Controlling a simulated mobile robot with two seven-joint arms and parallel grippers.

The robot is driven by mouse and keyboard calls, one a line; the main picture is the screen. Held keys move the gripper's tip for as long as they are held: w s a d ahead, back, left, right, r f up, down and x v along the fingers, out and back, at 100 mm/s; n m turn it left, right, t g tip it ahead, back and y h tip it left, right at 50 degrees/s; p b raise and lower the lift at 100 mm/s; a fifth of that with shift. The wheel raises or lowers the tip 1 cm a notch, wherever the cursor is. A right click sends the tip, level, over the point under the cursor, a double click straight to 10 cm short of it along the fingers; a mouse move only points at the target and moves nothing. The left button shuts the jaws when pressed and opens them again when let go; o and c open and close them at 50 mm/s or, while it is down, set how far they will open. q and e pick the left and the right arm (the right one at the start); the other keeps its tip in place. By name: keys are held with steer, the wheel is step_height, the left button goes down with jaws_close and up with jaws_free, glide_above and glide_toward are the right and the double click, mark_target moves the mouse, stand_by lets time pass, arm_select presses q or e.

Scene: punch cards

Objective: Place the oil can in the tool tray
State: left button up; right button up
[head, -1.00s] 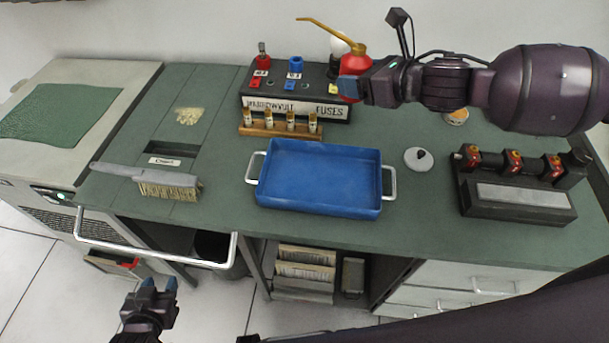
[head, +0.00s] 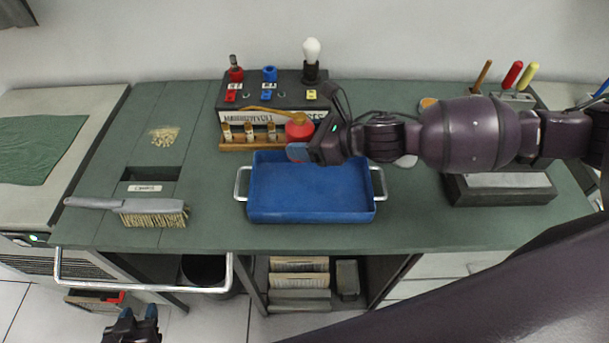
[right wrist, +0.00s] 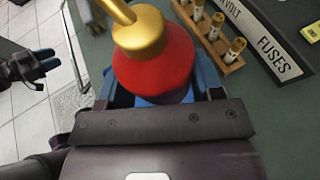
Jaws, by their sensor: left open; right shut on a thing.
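The oil can (head: 299,128) has a red body, a gold top and a long gold spout pointing left in the head view. My right gripper (head: 297,150) is shut on its body, at the back edge of the blue tool tray (head: 310,216). The red body and gold cap of the can also fill the middle of the right wrist view (right wrist: 155,65), between blue fingertips. The tray has two metal side handles and its visible floor is empty. My left gripper (head: 138,314) is open and empty, low in front of the bench.
Behind the tray stand a wooden rack of fuses (head: 250,143) and a black fuse tester (head: 270,92) with a bulb. A brush (head: 150,211) lies on the left. A black fixture (head: 500,189) sits on the right. A metal rail (head: 140,288) runs along the front left.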

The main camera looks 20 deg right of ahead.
step_height(320, 180, down, 12)
steer(key=shift+r, duration=0.1)
stand_by(0.5)
steer(key=shift+f+b, duration=0.2)
steer(key=shift+b, duration=0.15)
steer(key=o, duration=1.1)
steer(key=shift+c, duration=0.2)
steer(key=shift+r, duration=0.15)
steer(key=shift+d+r, duration=0.1)
steer(key=shift+d, duration=0.05)
steer(key=v, duration=1.1)
steer(key=shift+s+d+r, duration=0.2)
steer(key=shift+s+d, duration=0.05)
steer(key=shift+s, duration=0.05)
